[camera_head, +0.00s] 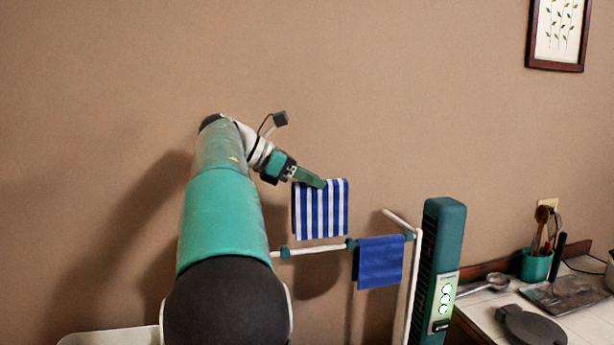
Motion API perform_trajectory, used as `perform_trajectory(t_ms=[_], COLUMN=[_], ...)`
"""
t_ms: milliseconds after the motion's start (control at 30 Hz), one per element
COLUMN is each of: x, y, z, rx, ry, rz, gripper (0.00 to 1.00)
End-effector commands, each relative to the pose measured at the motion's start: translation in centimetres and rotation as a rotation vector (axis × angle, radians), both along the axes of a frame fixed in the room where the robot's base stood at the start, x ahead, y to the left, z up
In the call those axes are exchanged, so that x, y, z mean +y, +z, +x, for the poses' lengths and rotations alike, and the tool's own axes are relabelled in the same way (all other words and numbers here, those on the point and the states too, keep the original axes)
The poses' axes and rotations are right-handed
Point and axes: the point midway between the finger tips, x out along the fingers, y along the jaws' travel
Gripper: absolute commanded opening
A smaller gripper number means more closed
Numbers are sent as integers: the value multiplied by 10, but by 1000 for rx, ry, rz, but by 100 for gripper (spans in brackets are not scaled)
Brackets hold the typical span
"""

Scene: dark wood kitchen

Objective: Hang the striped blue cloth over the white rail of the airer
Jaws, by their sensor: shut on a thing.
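The striped blue and white cloth (322,215) hangs from my gripper (318,182), which is shut on its top edge. The cloth hangs flat, just above or in front of the white rail (318,250) of the airer; from this view I cannot tell whether they touch. The rail has teal joints and runs left to right below the cloth. A plain dark blue cloth (379,262) hangs over the right part of the rail.
A teal tower unit with a lit panel (445,265) stands right of the airer. A counter (580,325) at the right holds a teal utensil pot (536,266), a ladle and a dark board.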

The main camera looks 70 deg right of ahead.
Motion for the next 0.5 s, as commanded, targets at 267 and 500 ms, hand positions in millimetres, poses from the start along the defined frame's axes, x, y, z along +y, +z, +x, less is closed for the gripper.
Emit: perform_trajectory(t_ms=[267, 500], x=[4, 4], y=[-16, -33], z=[-2, -2], rx=[1, 1], ry=[0, 0], rz=[0, -1], gripper=[0, 0])
